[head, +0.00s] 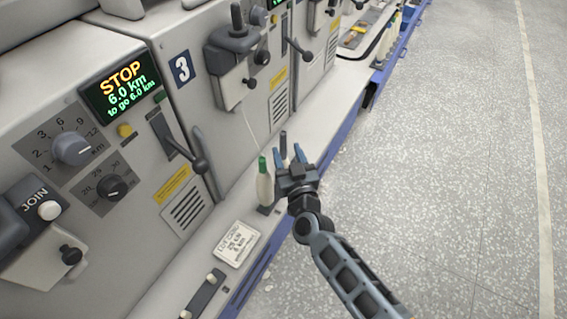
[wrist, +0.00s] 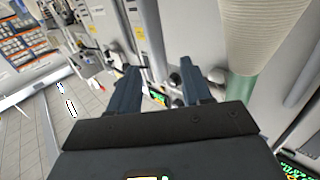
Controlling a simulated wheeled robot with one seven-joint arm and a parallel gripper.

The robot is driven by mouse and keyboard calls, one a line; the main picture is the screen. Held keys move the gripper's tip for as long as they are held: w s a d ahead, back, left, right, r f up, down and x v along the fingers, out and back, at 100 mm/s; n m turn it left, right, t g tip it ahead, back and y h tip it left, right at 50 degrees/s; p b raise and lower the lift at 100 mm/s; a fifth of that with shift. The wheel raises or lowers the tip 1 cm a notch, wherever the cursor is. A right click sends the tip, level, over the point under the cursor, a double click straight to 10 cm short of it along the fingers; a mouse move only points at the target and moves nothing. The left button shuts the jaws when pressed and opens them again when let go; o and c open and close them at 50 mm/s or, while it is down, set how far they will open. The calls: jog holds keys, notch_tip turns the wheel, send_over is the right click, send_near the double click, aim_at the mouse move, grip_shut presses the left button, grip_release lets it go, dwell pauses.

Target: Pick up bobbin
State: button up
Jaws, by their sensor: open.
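A cream bobbin (head: 264,188) with a green top stands upright on the ledge in front of the machine. My gripper (head: 287,153) is open, its two blue fingers just right of the bobbin in the head view. In the wrist view the fingers (wrist: 159,80) are spread with nothing held between them. The bobbin (wrist: 262,38) shows large and close there, beyond the right-hand finger, its green part lower down. It is outside the jaws. I cannot tell whether a finger touches it.
A dark upright peg (head: 283,142) stands just behind my fingers. The grey machine front (head: 150,165) with knobs and levers rises to the left. The speckled floor (head: 440,170) at right is clear.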

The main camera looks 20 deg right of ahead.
aim_at(284, 143)
jog(key=w, duration=0.2)
jog(key=w+d+b, duration=0.1)
jog(key=w, duration=0.2)
grip_shut()
dwell(0.4)
